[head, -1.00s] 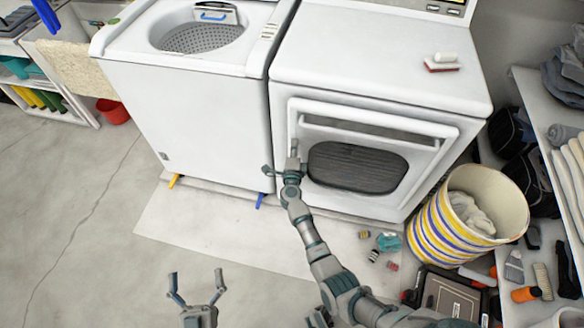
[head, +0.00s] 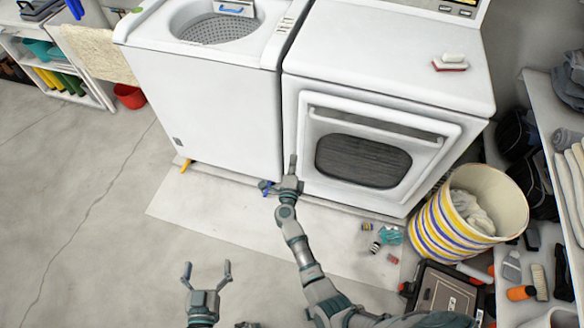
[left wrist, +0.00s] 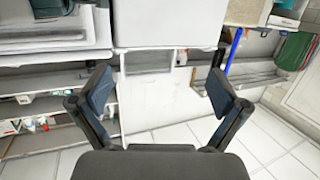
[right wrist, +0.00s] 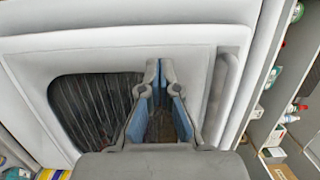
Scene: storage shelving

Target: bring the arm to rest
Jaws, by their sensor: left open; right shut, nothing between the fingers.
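My right arm reaches in from the bottom of the head view. Its gripper (head: 291,165) is in front of the lower left edge of the white dryer (head: 390,75), near the gap to the washer. In the right wrist view this gripper (right wrist: 161,65) is shut and empty, its fingertips together in front of the dryer door (right wrist: 85,50). The door looks shut; its handle (head: 375,126) is free of the gripper. My left gripper (head: 207,265) is low in the head view, open and empty above the floor. Its spread fingers (left wrist: 160,85) also show in the left wrist view.
A white washer (head: 205,105) stands left of the dryer. A striped basket (head: 440,228) holding cloth stands at the dryer's right. Small items (head: 388,235) lie on the pale mat (head: 205,220). A toolbox (head: 445,290) and shelves (head: 548,160) crowd the right. The left floor is clear.

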